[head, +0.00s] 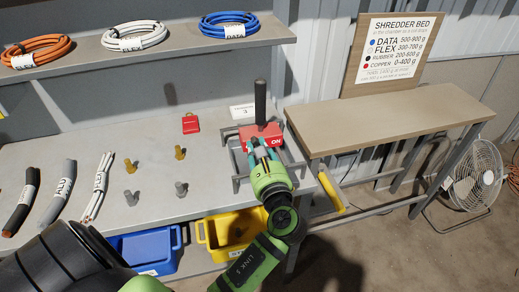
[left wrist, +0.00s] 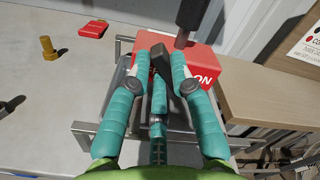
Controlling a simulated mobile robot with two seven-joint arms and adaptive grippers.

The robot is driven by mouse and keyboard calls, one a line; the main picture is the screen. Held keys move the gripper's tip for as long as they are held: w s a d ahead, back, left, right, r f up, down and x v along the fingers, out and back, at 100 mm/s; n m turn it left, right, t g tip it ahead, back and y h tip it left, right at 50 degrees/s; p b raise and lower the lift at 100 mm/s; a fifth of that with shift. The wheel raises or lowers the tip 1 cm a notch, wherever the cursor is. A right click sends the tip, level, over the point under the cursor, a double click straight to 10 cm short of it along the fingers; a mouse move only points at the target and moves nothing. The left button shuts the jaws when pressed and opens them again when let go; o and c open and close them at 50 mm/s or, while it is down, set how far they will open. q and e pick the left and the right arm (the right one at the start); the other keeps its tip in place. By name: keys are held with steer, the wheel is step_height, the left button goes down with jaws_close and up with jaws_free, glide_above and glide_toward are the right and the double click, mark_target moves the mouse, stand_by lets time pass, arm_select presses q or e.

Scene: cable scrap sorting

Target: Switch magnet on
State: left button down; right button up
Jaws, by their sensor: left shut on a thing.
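The magnet is a red block (head: 246,133) with white "ON" lettering and an upright black handle (head: 260,98). It sits in a grey metal frame at the right end of the workbench. The red block also shows in the left wrist view (left wrist: 207,62). My left gripper (head: 263,146) reaches the block's near side from the front. In the left wrist view its teal fingers (left wrist: 162,70) are shut on a dark grey lever (left wrist: 159,56) at the block's near face. The lever's lower part is hidden by the fingers. My right gripper is not in view.
A red tag (head: 190,124) and several small metal fittings lie on the workbench (head: 95,133), with cable pieces further left. Cable coils sit on the shelf above. A blue bin (head: 147,250) and yellow bin (head: 228,232) stand below. A wooden-topped table (head: 380,122) is at right.

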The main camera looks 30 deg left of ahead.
arm_select(q)
steer(key=c, duration=1.1)
jaws_free()
steer(key=v, duration=1.2)
